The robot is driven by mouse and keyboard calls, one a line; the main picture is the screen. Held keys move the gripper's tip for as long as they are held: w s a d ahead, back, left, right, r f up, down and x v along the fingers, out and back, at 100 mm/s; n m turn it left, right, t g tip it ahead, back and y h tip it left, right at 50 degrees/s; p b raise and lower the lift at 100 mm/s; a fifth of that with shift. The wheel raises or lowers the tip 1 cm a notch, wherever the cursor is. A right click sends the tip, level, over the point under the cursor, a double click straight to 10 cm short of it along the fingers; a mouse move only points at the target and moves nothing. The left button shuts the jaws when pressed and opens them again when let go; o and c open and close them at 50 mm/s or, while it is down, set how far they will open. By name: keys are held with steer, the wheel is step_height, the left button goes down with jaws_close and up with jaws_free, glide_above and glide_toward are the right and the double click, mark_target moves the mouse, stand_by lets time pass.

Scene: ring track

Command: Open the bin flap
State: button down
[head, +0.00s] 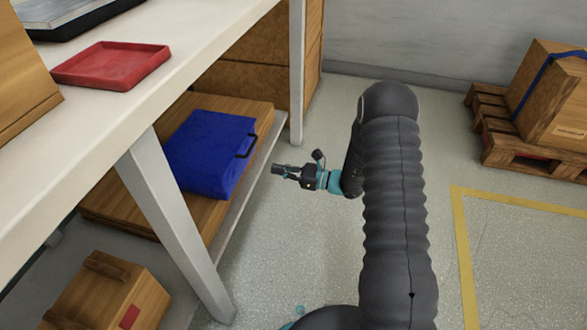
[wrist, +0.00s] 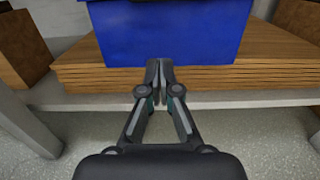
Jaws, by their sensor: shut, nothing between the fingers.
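The blue bin (head: 210,152) sits on the wooden lower shelf under the table. It has a dark handle (head: 245,146) on its side facing my gripper. In the head view its blue top looks closed. My gripper (head: 276,169) is to the right of the bin, apart from it, pointing left toward it. In the wrist view the front of the bin (wrist: 175,35) fills the top middle, and its upper part is cut off. My gripper (wrist: 159,65) is shut and empty, its fingertips overlapping the bin's lower edge in the picture.
The wooden lower shelf (head: 245,180) and a sloping table leg (head: 175,220) are near the bin. A red tray (head: 112,65) lies on the tabletop above. A wooden crate (head: 115,292) stands on the floor below. A pallet (head: 510,140) is at far right. Floor right of the shelf is clear.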

steer(key=w+a+r, duration=0.2)
steer(key=a+r, duration=0.2)
steer(key=a, duration=0.1)
steer(key=shift+w+a, duration=0.2)
steer(key=shift+a, duration=0.2)
